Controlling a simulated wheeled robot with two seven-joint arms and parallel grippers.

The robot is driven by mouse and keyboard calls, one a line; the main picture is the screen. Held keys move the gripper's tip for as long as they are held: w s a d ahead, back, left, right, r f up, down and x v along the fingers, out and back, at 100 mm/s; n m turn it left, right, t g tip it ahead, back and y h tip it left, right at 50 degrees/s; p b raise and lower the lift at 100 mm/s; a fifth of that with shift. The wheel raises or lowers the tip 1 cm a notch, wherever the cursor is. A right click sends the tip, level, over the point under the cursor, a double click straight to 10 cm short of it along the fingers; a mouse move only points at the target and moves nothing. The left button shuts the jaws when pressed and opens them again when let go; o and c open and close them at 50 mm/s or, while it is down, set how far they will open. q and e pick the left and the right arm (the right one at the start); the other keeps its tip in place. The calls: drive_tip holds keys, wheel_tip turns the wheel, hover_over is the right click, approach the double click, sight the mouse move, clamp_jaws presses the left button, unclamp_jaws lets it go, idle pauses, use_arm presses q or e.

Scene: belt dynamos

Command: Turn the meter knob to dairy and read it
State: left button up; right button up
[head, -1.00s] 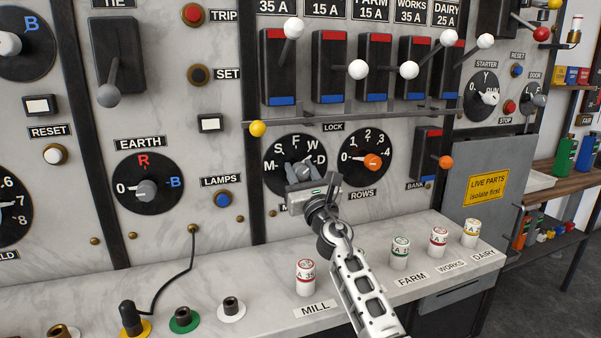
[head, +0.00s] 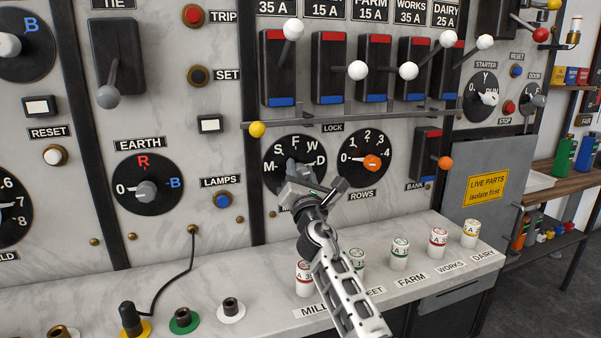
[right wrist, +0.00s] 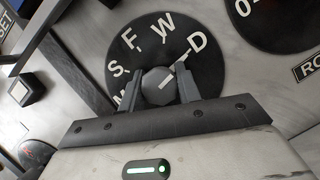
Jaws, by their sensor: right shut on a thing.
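The meter knob is a grey knob on a black round dial (head: 280,149) lettered M, S, F, W and D, low on the marble panel. My right gripper (head: 300,174) reaches it from below and mostly covers the knob in the head view. In the right wrist view, my right gripper (right wrist: 162,92) has its two fingers on either side of the grey knob (right wrist: 158,86), shut on it. The white mark on the knob points up and right, toward the D side of the dial (right wrist: 140,58). My left gripper is not in view.
The rows dial (head: 351,177) with an orange knob sits just right of the dial. Lever switches and a horizontal lock bar (head: 350,120) are above. Below is a ledge (head: 260,290) with several labelled fuses. A yellow warning sign (head: 487,187) is at the right.

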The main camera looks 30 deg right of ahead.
drive_tip(key=shift+f, duration=0.1)
drive_tip(key=o, duration=1)
drive_tip(key=shift+c, duration=0.2)
drive_tip(key=b+v, duration=0.1)
drive_tip(key=v, duration=1.5)
